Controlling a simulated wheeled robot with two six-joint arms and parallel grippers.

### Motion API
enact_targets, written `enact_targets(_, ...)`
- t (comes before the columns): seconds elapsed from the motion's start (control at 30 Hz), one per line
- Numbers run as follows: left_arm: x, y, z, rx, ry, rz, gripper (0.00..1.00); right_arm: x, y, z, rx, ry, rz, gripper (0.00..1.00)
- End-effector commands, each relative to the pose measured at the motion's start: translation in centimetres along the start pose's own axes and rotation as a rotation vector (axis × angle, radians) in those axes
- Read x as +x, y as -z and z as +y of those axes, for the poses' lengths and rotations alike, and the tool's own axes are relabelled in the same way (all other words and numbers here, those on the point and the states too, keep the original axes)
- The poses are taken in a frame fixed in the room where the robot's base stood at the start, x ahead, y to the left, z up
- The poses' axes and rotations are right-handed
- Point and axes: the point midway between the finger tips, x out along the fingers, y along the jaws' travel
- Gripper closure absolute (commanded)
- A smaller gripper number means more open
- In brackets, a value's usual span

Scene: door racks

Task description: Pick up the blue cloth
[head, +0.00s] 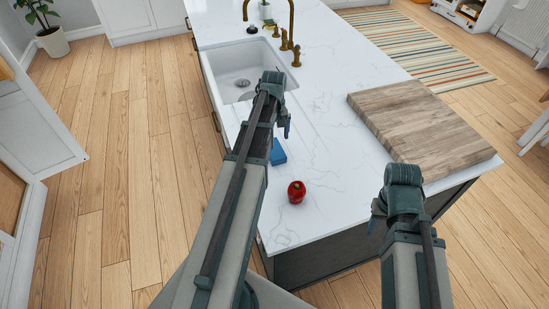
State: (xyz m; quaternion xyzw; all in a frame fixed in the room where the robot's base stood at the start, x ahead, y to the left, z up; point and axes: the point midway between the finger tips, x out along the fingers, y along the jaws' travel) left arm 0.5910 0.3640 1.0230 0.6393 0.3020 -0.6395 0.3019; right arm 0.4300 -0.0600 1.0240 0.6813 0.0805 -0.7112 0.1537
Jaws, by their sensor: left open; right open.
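The blue cloth (278,152) is a small blue piece lying on the white marble countertop, partly hidden behind my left arm. My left arm reaches in over the island, and its gripper (284,122) is above the counter, beyond the cloth in the picture and apart from it. My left gripper is open and seems empty, though its fingers are small and partly hidden. My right gripper (377,212) is open near the counter's front right edge, well to the right of the cloth, with nothing seen in it.
A red apple (296,192) sits on the counter just in front of the cloth. A thick wooden board (420,125) fills the right side. A white sink (240,70) with a brass faucet (291,25) lies beyond. The middle of the counter is clear.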

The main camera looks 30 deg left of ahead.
Motion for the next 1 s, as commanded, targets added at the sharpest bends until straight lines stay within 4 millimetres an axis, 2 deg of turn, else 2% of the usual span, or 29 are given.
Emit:
enact_targets(0.03, 1.1, 0.0, 0.0, 0.0, 0.0, 0.0, 0.0, 1.1, 0.1, -0.1, 0.0, 0.0, 0.0, 0.5)
enact_targets(0.07, 1.3, 0.0, 0.0, 0.0, 0.0, 0.0, 0.0, 1.3, 0.1, -0.1, 0.001, 0.0, 0.0, 0.5)
enact_targets(0.3, 1.3, 0.0, 0.0, 0.0, 0.0, 0.0, 0.0, 1.3, 0.1, -0.1, 0.001, 0.0, 0.0, 0.5)
enact_targets(0.43, 2.0, 0.1, 0.1, 0.0, 0.0, 0.0, 0.0, 2.0, 0.1, -0.2, 0.001, 0.0, 0.0, 0.5)
enact_targets(0.8, 6.3, 0.3, 0.3, 0.0, 0.0, 0.0, 0.0, 6.3, 0.4, -0.6, 0.003, 0.0, 0.0, 0.5)
enact_targets(1.0, 6.5, 0.4, 0.3, 0.0, 0.0, 0.0, 0.0, 6.4, 0.4, -0.6, 0.003, 0.0, 0.0, 0.5)
